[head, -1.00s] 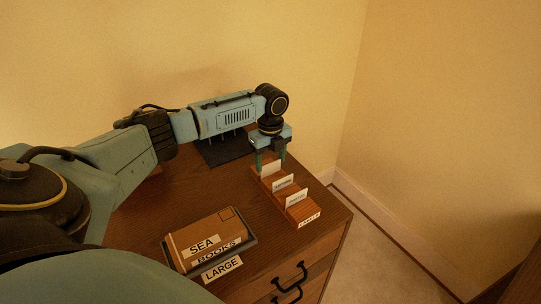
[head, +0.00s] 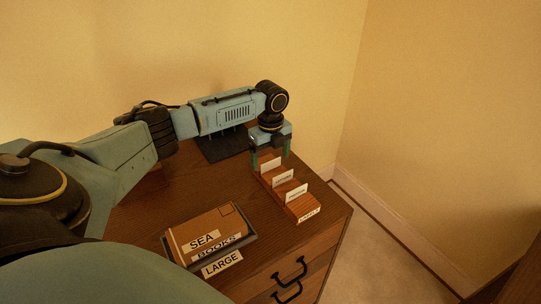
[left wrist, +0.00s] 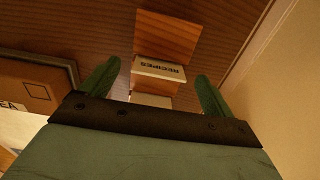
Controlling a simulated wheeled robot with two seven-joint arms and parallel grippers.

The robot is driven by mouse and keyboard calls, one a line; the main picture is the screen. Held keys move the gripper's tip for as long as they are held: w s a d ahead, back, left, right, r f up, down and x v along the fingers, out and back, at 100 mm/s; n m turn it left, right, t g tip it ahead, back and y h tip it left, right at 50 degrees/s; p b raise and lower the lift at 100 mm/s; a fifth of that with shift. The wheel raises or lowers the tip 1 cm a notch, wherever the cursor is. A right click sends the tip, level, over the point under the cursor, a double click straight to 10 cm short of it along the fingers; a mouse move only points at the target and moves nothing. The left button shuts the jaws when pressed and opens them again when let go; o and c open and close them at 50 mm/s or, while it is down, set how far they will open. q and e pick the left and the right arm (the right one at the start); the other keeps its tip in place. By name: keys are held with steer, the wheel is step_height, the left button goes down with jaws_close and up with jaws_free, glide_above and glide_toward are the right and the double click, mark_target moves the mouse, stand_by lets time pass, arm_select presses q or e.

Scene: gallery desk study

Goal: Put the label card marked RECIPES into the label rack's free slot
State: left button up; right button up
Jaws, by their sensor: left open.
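The label rack (head: 300,208) is an orange-brown wooden block at the desk's right side. Three white cards stand in it in a row. The back card (head: 270,164) is between the fingers of my left gripper (head: 271,156). In the left wrist view, the card marked RECIPES (left wrist: 158,69) reads upside down and stands in the rack (left wrist: 168,32), between the spread fingers of my left gripper (left wrist: 158,85). Both fingers are clear of it. Another pale card (left wrist: 150,100) is partly hidden by my gripper. My right gripper is not in view.
A dark flat pad (head: 222,147) lies behind, under my arm. The wall is close behind; the desk's right edge is near the rack.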

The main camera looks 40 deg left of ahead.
arm_select(q)
steer(key=shift+r, duration=0.45)
step_height(320, 180, up, 13)
steer(key=p, duration=0.1)
steer(key=shift+f+p, duration=0.2)
steer(key=shift+p, duration=0.2)
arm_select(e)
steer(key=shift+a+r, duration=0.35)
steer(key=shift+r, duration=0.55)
